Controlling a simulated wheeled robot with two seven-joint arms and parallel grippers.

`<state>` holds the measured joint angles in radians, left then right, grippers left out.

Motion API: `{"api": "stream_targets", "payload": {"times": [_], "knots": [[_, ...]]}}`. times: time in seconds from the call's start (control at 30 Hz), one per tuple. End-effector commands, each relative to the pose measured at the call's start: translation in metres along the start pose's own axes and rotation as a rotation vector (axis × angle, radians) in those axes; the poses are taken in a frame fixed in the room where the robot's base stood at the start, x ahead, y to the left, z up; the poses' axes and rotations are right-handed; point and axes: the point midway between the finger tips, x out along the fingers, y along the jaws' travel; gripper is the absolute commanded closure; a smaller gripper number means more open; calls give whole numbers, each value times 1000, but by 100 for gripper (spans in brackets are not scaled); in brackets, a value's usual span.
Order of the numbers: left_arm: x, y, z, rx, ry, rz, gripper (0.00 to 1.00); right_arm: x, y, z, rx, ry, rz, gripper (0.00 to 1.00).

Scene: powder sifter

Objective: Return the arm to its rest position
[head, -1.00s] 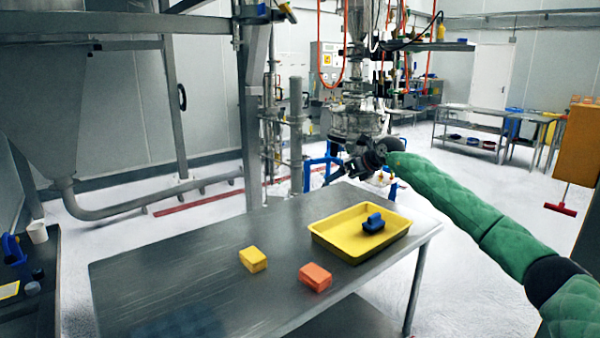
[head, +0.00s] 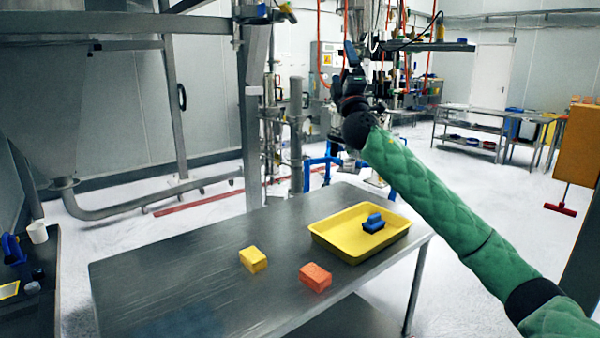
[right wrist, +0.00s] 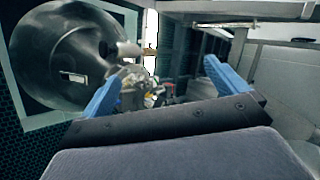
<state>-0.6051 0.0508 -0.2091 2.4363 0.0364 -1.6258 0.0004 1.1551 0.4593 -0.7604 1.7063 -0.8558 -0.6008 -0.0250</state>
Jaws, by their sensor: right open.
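My right arm, in a green quilted sleeve, reaches up from the lower right of the head view. Its gripper (head: 350,60) is raised above the far side of the table, in front of the metal machinery. In the right wrist view the two blue fingers (right wrist: 158,85) stand wide apart with nothing between them. My left gripper is not in view.
A steel table (head: 200,275) holds a yellow tray (head: 325,242) with a blue block (head: 373,223) in it. A yellow block (head: 253,259) and an orange block (head: 315,277) lie on the bare tabletop. A steel post (head: 256,130) stands behind the table.

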Motion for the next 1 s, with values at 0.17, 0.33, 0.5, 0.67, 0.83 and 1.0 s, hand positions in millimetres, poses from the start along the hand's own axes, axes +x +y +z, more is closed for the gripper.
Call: {"api": "stream_targets", "payload": {"times": [0.17,0.33,0.5,0.67,0.83,1.0], "knots": [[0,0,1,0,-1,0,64,-54,-19,16,260,-252,-127,2],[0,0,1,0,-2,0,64,-124,-57,24,464,-463,-309,2],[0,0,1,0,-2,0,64,-199,-93,21,607,-618,-495,2],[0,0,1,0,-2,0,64,-269,-121,13,707,-730,-660,2],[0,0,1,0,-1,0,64,-341,-142,1,791,-820,-822,2],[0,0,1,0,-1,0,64,-408,-156,-11,863,-885,-961,2]]}}
